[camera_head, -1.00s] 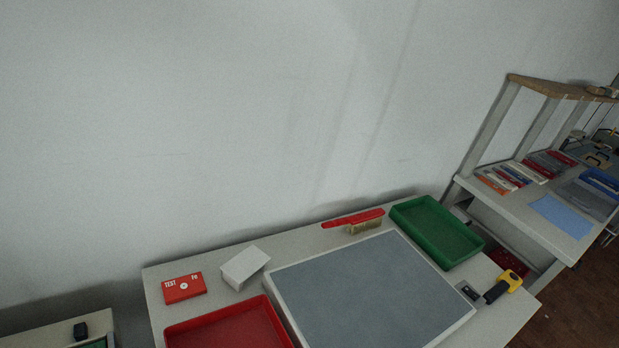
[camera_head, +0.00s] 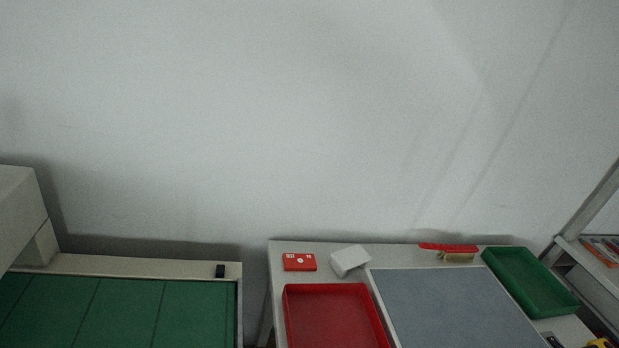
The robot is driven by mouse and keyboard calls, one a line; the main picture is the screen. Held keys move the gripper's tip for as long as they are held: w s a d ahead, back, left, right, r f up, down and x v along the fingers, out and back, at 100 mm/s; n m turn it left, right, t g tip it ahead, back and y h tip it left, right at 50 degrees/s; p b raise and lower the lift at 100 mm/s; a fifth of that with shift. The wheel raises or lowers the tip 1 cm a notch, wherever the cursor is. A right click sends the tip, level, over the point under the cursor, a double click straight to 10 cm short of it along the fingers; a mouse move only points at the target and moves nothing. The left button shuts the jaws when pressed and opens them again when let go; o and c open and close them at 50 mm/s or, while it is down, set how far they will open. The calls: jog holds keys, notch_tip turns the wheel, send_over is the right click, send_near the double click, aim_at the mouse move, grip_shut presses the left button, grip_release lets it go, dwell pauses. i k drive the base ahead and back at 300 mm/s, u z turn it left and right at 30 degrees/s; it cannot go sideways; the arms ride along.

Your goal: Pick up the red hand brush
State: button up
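The red hand brush (camera_head: 448,247) lies at the back edge of the table, right of the middle of the view. It has a long red handle, and pale bristles (camera_head: 457,257) show below it on the right. It lies behind the grey mat and just left of the green tray. My gripper is not in view, so its state and its distance from the brush do not show.
On the brush's table are a red tray (camera_head: 331,287), a grey mat (camera_head: 440,272), a green tray (camera_head: 525,311), a white block (camera_head: 350,260) and a red box (camera_head: 299,262). A shelf (camera_head: 581,245) stands right.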

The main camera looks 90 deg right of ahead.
aim_at(453, 250)
jog(key=z, duration=0.05)
jog(key=k, duration=1.7)
jog(key=z, duration=2.25)
jog(key=i, duration=1)
